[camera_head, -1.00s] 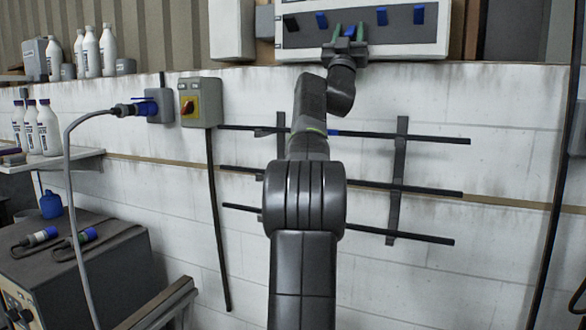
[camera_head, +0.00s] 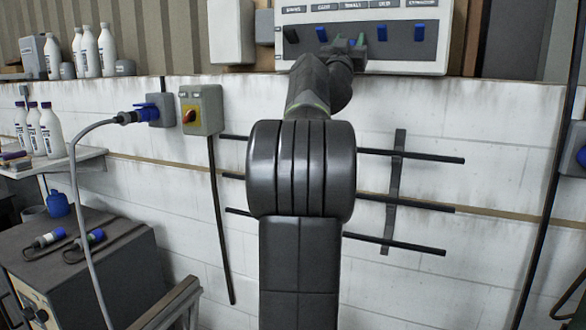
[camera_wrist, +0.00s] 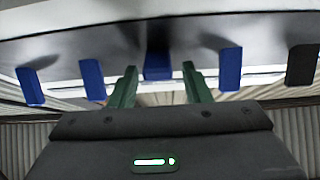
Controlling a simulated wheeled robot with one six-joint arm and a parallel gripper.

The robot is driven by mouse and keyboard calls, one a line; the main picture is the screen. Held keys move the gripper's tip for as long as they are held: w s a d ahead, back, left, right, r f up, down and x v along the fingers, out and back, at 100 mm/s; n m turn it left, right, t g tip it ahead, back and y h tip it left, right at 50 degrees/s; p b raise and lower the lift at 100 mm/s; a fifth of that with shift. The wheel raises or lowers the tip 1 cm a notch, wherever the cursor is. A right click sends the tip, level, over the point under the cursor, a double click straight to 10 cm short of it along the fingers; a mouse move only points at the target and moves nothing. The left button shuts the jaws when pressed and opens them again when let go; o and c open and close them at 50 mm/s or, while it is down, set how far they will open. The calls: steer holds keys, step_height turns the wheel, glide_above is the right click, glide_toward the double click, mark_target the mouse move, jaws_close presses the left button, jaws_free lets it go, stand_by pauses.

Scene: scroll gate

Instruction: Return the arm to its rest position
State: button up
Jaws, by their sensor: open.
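My arm rises in the middle of the head view. My gripper (camera_head: 348,42) is at the lower part of a white switch panel (camera_head: 437,55), and is partly hidden there behind my arm. In the wrist view its two green fingers (camera_wrist: 154,88) stand apart, open, with a blue switch (camera_wrist: 158,67) showing between them. I cannot tell whether the fingers touch it. More blue switches (camera_wrist: 230,68) and one black switch (camera_wrist: 302,65) line the panel on both sides.
A grey switch box (camera_head: 202,110) with a red and yellow knob and a blue plug (camera_head: 146,112) with a cable are on the wall at left. White bottles (camera_head: 107,50) stand on the ledge. Black horizontal rods (camera_head: 425,158) cross the wall behind my arm.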

steer(key=shift+r+g+y+p, duration=0.7)
steer(key=shift+g+p, duration=0.6)
steer(key=shift+p, duration=3.75)
steer(key=b+v, duration=0.2)
steer(key=v, duration=0.5)
steer(key=shift+s+f+b, duration=0.25)
steer(key=shift+f+b, duration=0.05)
steer(key=shift+b, duration=0.05)
steer(key=shift+f, duration=0.1)
